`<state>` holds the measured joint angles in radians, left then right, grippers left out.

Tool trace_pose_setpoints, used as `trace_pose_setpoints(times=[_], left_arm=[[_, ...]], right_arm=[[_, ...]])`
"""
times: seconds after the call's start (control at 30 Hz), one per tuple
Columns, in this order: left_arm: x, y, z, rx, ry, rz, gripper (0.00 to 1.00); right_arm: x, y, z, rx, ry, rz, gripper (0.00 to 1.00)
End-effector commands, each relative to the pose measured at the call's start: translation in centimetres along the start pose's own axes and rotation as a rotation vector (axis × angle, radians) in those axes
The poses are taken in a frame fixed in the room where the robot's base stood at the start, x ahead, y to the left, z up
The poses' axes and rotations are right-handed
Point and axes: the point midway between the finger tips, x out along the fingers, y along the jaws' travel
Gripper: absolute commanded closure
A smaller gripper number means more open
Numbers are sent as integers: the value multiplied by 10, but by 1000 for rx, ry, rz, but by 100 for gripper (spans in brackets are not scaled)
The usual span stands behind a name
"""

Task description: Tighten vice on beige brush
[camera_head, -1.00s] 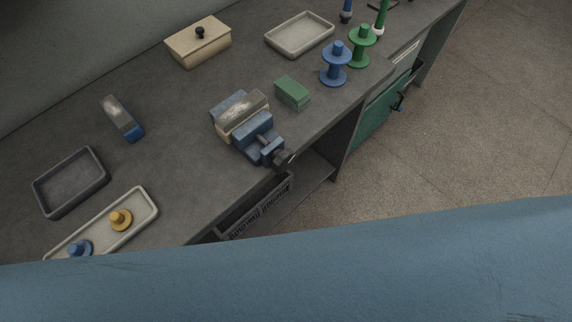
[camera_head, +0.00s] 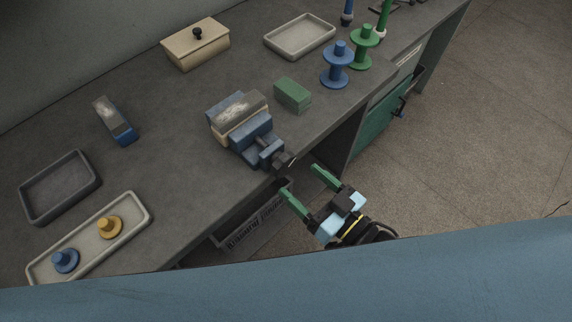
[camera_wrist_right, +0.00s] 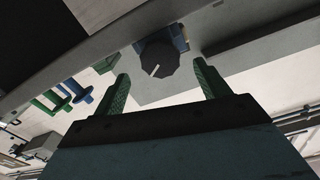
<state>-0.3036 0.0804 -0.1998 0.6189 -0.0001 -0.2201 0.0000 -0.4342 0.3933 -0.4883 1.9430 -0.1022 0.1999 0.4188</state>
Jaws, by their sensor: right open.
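The blue vice (camera_head: 250,138) stands at the front edge of the grey bench. The beige brush (camera_head: 232,118), with a greyish bristle top, sits between its jaws. The vice's dark knob (camera_head: 284,160) sticks out past the bench edge. My right gripper (camera_head: 305,180), with green fingers, is open and empty just in front of and below the knob, apart from it. In the right wrist view the knob (camera_wrist_right: 158,60) with a white mark shows beyond and between the open fingers (camera_wrist_right: 162,88). My left gripper is not in view.
A green block (camera_head: 292,95) lies right of the vice, with a blue spool (camera_head: 337,66) and green spool (camera_head: 363,48) beyond. A blue-ended brush (camera_head: 115,121) lies left. Trays and a lidded box (camera_head: 197,46) stand around. An open shelf lies under the bench.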

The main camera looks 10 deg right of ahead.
Motion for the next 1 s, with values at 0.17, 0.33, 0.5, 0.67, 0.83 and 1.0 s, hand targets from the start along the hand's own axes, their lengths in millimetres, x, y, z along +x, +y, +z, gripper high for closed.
trace_pose_setpoints(times=[0.17, 0.33, 0.5, 0.67, 0.83, 1.0], left_arm=[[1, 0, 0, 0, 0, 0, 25], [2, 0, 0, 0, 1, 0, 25], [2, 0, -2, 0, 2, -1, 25], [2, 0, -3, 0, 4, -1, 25], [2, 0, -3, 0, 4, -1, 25], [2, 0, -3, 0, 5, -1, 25]], right_arm=[[35, 0, -1, -1, 2, -1, 25], [54, 0, 0, 0, 0, 0, 25], [60, 0, 0, 0, -1, 0, 25], [60, 0, 0, 0, -1, 0, 25], [60, 0, 0, 0, -1, 0, 39], [60, 0, 0, 0, -1, 0, 61]])
